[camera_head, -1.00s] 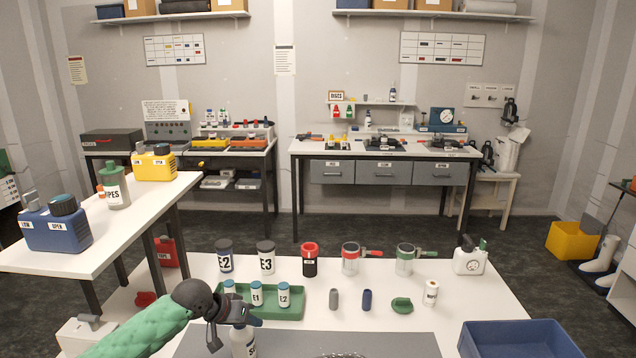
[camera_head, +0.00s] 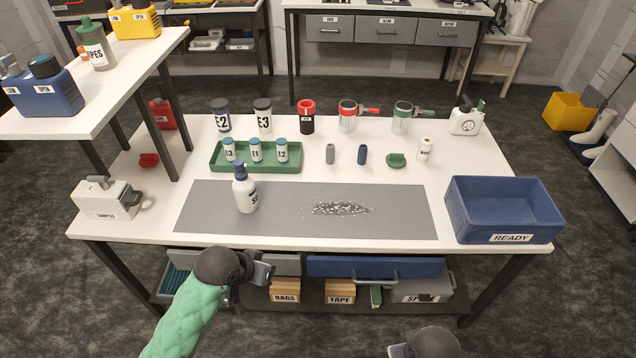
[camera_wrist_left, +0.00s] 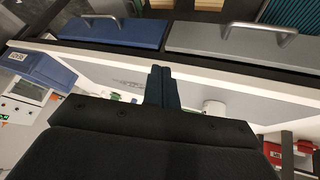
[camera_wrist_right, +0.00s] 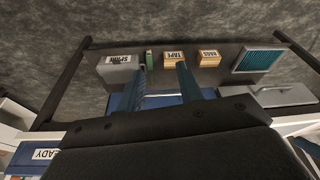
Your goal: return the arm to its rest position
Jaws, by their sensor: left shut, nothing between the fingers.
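My left arm, in a green sleeve, comes in from the lower left of the head view. Its gripper (camera_head: 262,274) is in front of the bench's front edge, by the drawers. In the left wrist view its fingers (camera_wrist_left: 160,85) are together with nothing between them. My right gripper (camera_head: 397,351) shows only in part at the bottom of the head view. In the right wrist view its two fingers (camera_wrist_right: 163,83) are apart and empty, in front of the bench's lower shelf.
The white bench (camera_head: 300,241) carries a grey mat (camera_head: 400,215) with a white bottle (camera_head: 245,192) and scattered bits (camera_head: 340,209). A blue READY bin (camera_head: 505,212) stands right, a green tray (camera_head: 255,170) behind. Drawers (camera_head: 375,267) and a lower shelf sit below the front edge. Floor in front is clear.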

